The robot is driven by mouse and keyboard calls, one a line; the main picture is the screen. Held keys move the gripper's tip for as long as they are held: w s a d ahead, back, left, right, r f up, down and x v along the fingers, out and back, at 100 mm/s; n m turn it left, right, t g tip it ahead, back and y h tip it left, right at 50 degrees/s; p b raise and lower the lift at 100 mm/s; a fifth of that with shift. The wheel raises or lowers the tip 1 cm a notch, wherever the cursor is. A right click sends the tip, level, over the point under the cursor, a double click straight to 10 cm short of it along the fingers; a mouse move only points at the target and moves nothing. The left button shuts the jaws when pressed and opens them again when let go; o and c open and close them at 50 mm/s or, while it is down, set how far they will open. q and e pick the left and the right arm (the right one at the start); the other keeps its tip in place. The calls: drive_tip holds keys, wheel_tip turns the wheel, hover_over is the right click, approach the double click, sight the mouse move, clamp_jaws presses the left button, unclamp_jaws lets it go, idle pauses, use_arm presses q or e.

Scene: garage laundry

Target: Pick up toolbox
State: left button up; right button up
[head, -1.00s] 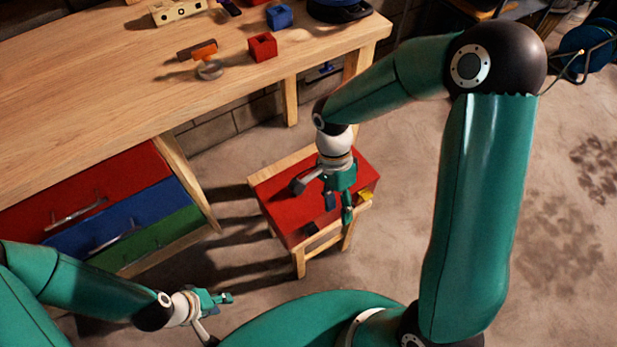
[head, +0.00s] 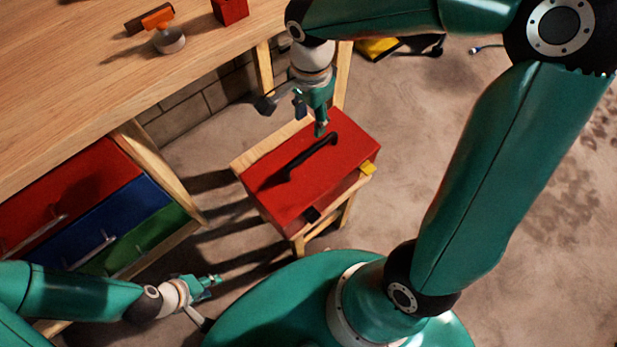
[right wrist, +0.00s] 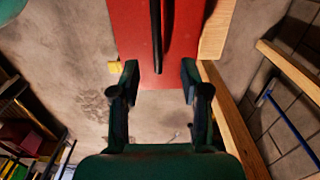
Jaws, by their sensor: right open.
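The red toolbox (head: 318,178) with a black bar handle (head: 307,159) on its lid rests on a small wooden stool (head: 240,161). My right gripper (head: 296,114) is open and empty at the toolbox's far edge, apart from the handle as far as I can see. In the right wrist view, the toolbox (right wrist: 186,30) and its handle (right wrist: 156,35) run up from between the open fingers (right wrist: 160,74). My left gripper (head: 212,300) is open and empty at lower left, away from the toolbox.
A wooden workbench (head: 90,85) stands at left, carrying an orange-handled tool (head: 166,35) and a red block (head: 230,11). Red, blue and green drawers (head: 110,220) sit beneath it. A yellow latch (head: 368,168) shows on the toolbox.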

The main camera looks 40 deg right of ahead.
sight(312, 149)
wheel_tip(312, 149, down, 7)
drive_tip(key=shift+b, duration=0.5)
drive_tip(key=shift+s+f+b, duration=0.15)
drive_tip(key=shift+f+b, duration=0.05)
drive_tip(key=shift+f, duration=1.15)
drive_tip(key=shift+s+f+b, duration=0.15)
drive_tip(key=shift+f+b, duration=0.05)
drive_tip(key=shift+f, duration=1.15)
clamp_jaws()
drive_tip(key=shift+r, duration=0.1)
